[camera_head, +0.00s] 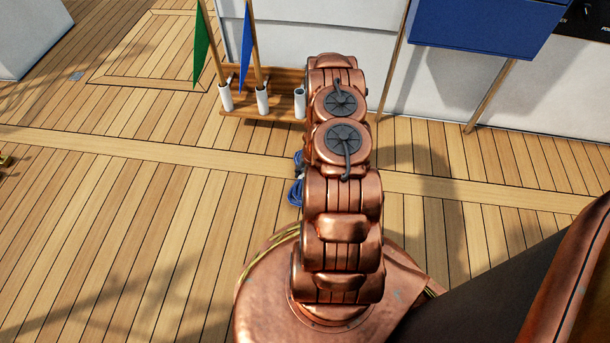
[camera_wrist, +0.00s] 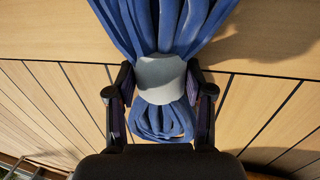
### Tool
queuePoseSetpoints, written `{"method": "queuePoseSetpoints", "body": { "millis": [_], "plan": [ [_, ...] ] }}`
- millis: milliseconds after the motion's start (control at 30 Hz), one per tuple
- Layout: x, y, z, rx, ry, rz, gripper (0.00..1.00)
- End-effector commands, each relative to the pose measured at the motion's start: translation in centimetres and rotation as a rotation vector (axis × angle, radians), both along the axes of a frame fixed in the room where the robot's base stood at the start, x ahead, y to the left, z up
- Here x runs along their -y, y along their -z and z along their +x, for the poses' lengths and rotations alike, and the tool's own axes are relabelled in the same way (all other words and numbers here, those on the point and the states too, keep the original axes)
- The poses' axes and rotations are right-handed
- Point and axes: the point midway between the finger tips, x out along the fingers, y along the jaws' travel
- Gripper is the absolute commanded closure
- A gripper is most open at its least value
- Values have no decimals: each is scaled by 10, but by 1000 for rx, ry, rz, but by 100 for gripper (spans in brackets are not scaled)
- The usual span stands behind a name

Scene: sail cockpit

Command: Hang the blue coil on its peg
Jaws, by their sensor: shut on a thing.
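The blue coil (camera_wrist: 175,22) fills the top of the wrist view, with a pale grey band (camera_wrist: 161,78) around its middle and a smaller bundle of blue loops (camera_wrist: 160,122) below the band. My gripper (camera_wrist: 161,88) is shut on the coil at the band, one finger on each side. In the head view only a bit of the blue coil (camera_head: 295,192) shows, to the left of my copper arm, which hides the gripper and the rest of the coil. I cannot make out the coil's peg in either view.
A wooden rack (camera_head: 283,103) with white tubes stands against the white wall, holding a green flag (camera_head: 203,50) and a blue flag (camera_head: 246,47). A blue box-like panel (camera_head: 485,25) is at the upper right. The plank deck at left is mostly clear.

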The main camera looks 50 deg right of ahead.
Motion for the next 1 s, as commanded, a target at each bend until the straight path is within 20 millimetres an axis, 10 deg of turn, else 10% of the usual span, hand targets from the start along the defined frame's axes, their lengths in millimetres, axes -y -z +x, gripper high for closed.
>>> {"method": "queuePoseSetpoints", "body": {
  "millis": [233,267,467,1000],
  "plan": [
    [-1,3,0,-1,1,1,100],
    [0,4,-1,-1,1,1,45],
    [0,4,-1,-1,1,1,24],
    [0,5,0,1,2,1,23]
  ]
}}
